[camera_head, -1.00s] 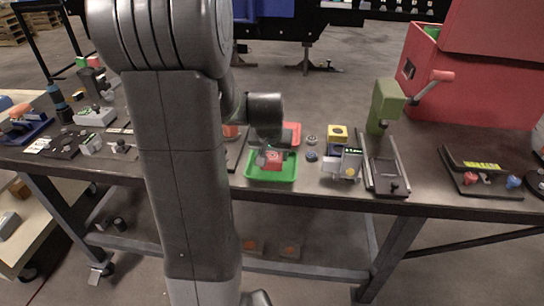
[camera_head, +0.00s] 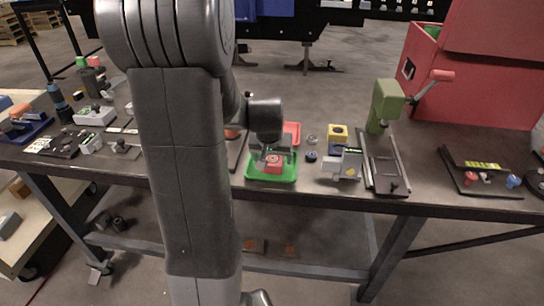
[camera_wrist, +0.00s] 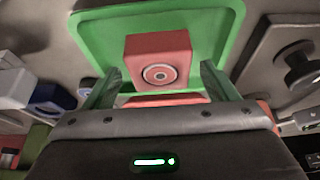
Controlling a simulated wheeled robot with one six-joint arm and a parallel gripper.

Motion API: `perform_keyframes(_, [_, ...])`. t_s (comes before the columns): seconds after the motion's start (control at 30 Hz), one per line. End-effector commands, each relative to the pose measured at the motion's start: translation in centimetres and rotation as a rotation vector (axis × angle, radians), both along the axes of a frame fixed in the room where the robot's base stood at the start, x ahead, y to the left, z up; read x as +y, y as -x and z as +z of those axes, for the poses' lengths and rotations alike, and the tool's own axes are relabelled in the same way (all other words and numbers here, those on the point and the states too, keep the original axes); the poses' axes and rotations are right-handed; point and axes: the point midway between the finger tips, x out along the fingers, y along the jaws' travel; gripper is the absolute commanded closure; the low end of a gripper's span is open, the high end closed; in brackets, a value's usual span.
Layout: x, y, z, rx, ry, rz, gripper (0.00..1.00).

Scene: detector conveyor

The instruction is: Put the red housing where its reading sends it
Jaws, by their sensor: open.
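The red housing (camera_head: 273,160), a block with a round ringed face on top, lies in the green tray (camera_head: 262,178) near the table's front edge. It also shows in the wrist view (camera_wrist: 158,60), with the green tray (camera_wrist: 98,32) around and under it. My gripper (camera_head: 268,154) is above the tray. In the wrist view my gripper (camera_wrist: 158,80) is open, with one finger on each side of the near part of the housing. I cannot tell whether the fingers touch it. A red tray (camera_head: 292,128) stands just behind the green one.
A large red cabinet (camera_head: 475,75) stands at the back right. Several other fixtures crowd the left.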

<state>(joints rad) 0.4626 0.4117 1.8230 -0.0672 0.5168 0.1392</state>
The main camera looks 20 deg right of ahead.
Motion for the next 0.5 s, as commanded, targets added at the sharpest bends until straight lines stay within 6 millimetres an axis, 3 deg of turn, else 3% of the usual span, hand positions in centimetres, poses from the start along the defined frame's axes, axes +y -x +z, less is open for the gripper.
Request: perform_keyframes(0.5, [1.7,2.7,8.1,-0.005,0.002,0.000,0.20])
